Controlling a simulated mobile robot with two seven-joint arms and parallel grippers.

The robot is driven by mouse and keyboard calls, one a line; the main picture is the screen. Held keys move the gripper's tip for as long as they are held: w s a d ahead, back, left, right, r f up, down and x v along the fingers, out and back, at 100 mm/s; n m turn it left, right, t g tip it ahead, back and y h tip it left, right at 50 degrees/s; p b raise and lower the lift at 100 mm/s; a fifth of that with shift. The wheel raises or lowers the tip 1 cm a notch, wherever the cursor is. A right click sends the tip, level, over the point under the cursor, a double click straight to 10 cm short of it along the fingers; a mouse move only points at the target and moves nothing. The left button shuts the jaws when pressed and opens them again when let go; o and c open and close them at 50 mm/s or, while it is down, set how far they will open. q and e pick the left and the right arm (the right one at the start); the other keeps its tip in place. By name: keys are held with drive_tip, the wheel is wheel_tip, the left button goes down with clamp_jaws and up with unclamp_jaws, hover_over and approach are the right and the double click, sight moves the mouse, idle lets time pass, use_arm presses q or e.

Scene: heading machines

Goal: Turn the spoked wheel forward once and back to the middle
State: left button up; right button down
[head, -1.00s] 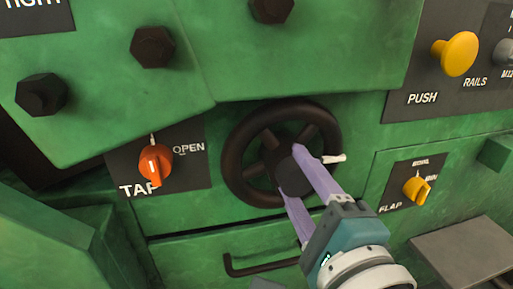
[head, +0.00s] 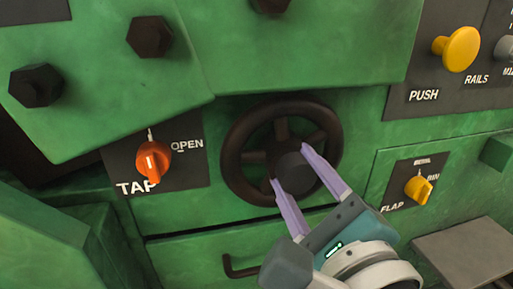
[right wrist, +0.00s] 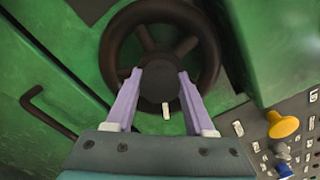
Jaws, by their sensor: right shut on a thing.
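The dark spoked wheel (head: 232,160) is mounted on the green machine front, in the middle of the head view. It also shows at the top of the right wrist view (right wrist: 108,50). My right gripper (head: 289,165) reaches in from the lower right and is shut on the wheel's round hub, one lilac finger on each side. In the right wrist view the hub (right wrist: 157,88) sits between the fingers. A small white tab (right wrist: 166,110) shows below the hub there; in the head view it is hidden now. My left gripper is not in view.
An orange TAP knob (head: 153,161) is left of the wheel, a yellow FLAP knob (head: 419,189) right of it. A yellow push button (head: 456,48) is at upper right. A dark bar handle (head: 240,268) lies below the wheel, close to my right gripper.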

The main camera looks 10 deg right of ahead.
drive_tip(key=shift+c, duration=1.3)
unclamp_jaws()
drive_tip(key=s, duration=1)
drive_tip(key=shift+d, duration=0.15)
